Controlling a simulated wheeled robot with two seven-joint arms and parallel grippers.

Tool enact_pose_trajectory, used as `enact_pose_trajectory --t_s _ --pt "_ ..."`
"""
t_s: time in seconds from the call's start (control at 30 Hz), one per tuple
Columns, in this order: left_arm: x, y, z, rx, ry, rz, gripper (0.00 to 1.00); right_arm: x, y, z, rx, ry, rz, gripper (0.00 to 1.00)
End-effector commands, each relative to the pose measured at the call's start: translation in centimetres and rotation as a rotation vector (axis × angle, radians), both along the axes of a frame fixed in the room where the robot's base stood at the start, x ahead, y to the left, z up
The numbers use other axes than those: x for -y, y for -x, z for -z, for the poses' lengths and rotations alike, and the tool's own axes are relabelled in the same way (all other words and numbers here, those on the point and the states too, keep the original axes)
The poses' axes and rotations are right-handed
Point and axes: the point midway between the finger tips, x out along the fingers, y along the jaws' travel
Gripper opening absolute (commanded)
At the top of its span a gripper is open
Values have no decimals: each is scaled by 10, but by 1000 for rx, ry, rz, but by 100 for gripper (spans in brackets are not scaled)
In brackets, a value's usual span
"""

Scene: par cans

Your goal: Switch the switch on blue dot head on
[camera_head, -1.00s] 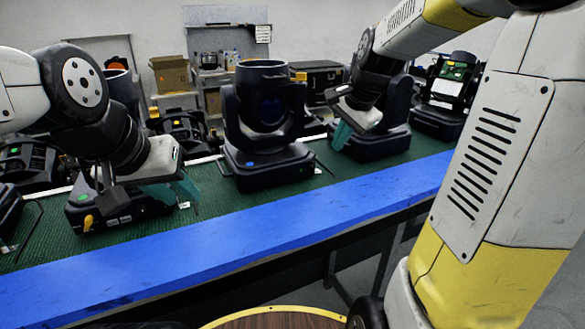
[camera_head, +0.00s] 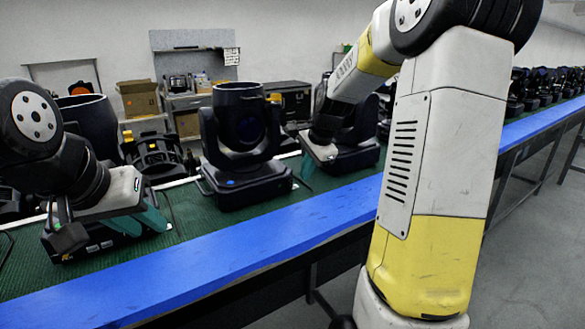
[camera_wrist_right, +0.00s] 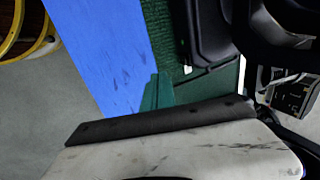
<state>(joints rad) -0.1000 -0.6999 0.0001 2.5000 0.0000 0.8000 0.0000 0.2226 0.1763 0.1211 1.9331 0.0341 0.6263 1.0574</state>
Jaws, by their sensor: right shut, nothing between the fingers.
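The head with the blue dot (camera_head: 240,150) is a black moving light standing upright on the green mat near the middle of the head view. Its blue dot is on the front of its base; I cannot make out its switch.
A blue edge strip (camera_head: 200,280) runs along the front of the green mat (camera_head: 185,215). Another black light (camera_head: 357,150) stands behind my right gripper. Several more heads line the bench at far right. A cardboard box (camera_head: 138,98) is at the back. My right arm covers much of the right side.

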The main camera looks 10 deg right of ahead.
Motion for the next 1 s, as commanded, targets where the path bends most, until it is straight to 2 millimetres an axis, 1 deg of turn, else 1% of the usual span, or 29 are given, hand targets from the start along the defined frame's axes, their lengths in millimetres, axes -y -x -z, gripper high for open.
enact_pose_trajectory --t_s 0.03,0.1,0.3,0.4,0.5,0.6,1.0 --pt "0 0 0 0 0 0 31 -2 -4 12 -6 -1 -1 0" --pt "0 0 0 0 0 0 31 -4 -10 26 -6 -2 0 0" --pt "0 0 0 0 0 0 31 -10 -27 63 -4 -2 0 0" --pt "0 0 0 0 0 0 31 -16 -44 58 3 -1 -2 0" --pt "0 0 0 0 0 0 31 -20 -55 56 2 -1 -1 0" --pt "0 0 0 0 0 0 31 -22 -61 55 2 -1 0 0" --pt "0 0 0 0 0 0 31 -23 -64 55 0 0 1 0"
